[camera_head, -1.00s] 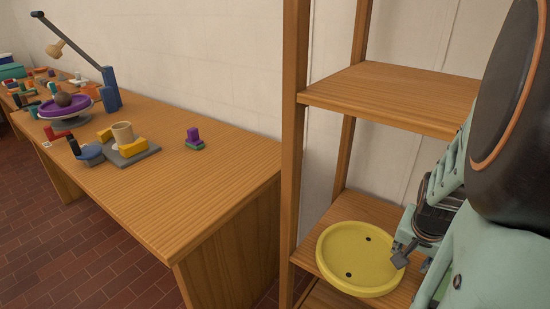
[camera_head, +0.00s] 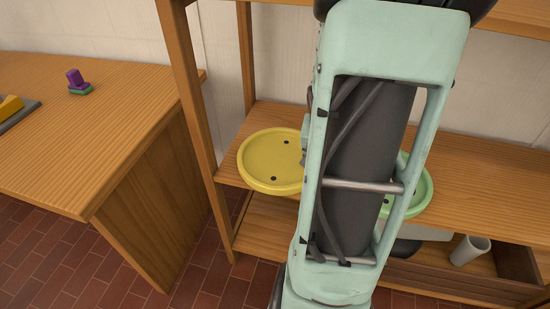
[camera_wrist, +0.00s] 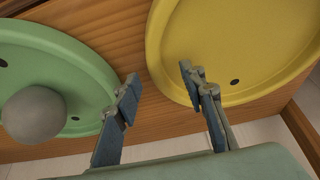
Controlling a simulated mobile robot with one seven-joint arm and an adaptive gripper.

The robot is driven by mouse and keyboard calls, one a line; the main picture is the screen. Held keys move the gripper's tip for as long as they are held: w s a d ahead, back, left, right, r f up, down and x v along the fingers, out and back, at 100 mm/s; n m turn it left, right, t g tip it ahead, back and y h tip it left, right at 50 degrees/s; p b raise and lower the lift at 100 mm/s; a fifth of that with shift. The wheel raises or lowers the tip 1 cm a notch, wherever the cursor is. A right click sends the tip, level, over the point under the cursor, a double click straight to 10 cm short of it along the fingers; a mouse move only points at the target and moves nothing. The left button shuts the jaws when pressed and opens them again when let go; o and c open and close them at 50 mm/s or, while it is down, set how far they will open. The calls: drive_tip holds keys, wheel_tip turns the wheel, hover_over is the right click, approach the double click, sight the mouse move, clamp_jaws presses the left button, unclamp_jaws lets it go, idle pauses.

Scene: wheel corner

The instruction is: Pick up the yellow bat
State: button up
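The yellow bat (camera_head: 268,160) is a flat round disc with a raised rim and small dark holes. It lies on a wooden shelf, its left side over the shelf edge; my arm hides its right edge in the head view. In the wrist view the yellow bat (camera_wrist: 215,40) fills the upper right. My gripper (camera_wrist: 158,88) is open, fingers well apart with nothing between them but bare shelf. Its right finger overlaps the yellow bat's rim in the picture; I cannot tell whether it touches. In the head view my arm hides most of the gripper.
A green bat (camera_wrist: 75,65) lies left of my gripper in the wrist view, with a grey ball (camera_wrist: 34,115) over it. A wooden post (camera_head: 190,95) rises left of the yellow bat. A table (camera_head: 110,130) is further left.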

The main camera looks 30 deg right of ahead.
drive_tip(key=shift+w+d+f, duration=0.15)
drive_tip(key=shift+d+f, duration=0.05)
drive_tip(key=shift+f, duration=0.45)
drive_tip(key=shift+c, duration=0.2)
drive_tip(key=shift+r, duration=0.1)
clamp_jaws()
